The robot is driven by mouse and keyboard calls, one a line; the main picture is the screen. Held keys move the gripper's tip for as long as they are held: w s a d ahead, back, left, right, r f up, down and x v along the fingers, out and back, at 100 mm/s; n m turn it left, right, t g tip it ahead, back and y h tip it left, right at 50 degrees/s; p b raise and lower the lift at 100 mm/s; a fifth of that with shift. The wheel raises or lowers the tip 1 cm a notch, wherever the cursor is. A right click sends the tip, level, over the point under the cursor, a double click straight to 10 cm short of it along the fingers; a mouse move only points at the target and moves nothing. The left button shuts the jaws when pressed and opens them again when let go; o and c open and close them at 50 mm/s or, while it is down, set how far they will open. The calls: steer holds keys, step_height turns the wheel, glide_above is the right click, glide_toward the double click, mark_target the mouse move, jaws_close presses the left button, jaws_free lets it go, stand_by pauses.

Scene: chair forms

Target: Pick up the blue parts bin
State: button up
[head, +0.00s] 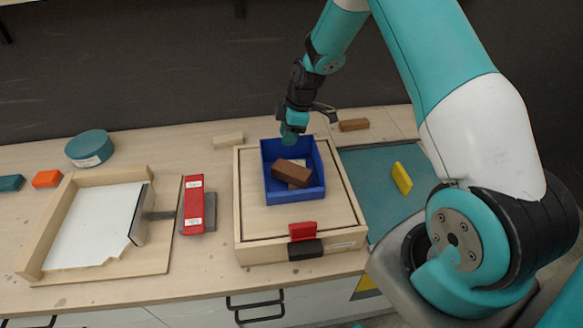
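The blue parts bin (308,194) is an open box. It sits upright on a light wooden box (251,200) near the middle of the head view. A brown block (291,173) lies tilted in it, partly over a paler block (301,184). My gripper (291,136) points down at the bin's back wall, with a teal fingertip overlapping that wall in the view. I cannot tell whether it touches the wall, and the finger spacing is hidden from this side.
A red block (303,231) and a black piece (305,250) are at the wooden box's front edge. A teal mat (375,190) with a yellow block (402,178) lies right. A red box (193,204) and a wooden-framed white panel (95,227) lie left. Small wooden blocks (228,140) (354,125) are behind.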

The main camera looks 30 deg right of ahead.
steer(key=shift+p+x, duration=0.8)
steer(key=shift+x, duration=1.2)
steer(key=shift+c, duration=0.5)
steer(key=shift+d, duration=0.1)
jaws_close()
steer(key=shift+r, duration=0.15)
